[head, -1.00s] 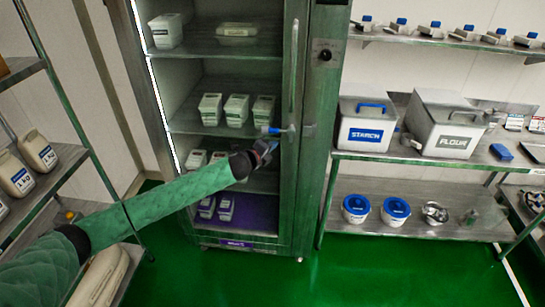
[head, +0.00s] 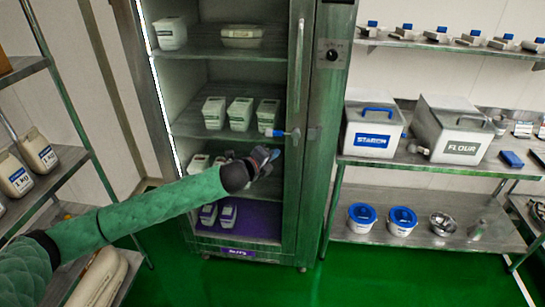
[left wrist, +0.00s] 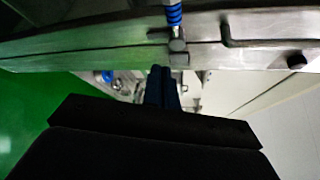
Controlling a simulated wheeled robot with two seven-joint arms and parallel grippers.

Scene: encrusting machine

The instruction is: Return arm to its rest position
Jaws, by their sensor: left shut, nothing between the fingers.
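My left arm (head: 150,212) reaches in from the left, its sleeve green and quilted. Its gripper (head: 272,158) is in front of the glass-door fridge (head: 306,120), a little below the blue-tipped door latch (head: 275,133). In the left wrist view the fingers (left wrist: 161,88) are together and hold nothing. The blue latch handle (left wrist: 173,14) is beyond the fingertips there, next to the metal door edge. The fridge door looks closed. My right gripper is not in view.
A steel rack to the right holds the starch bin (head: 373,130) and flour bin (head: 452,135), with blue-lidded tubs (head: 362,218) below. The green floor (head: 400,280) in front is clear.

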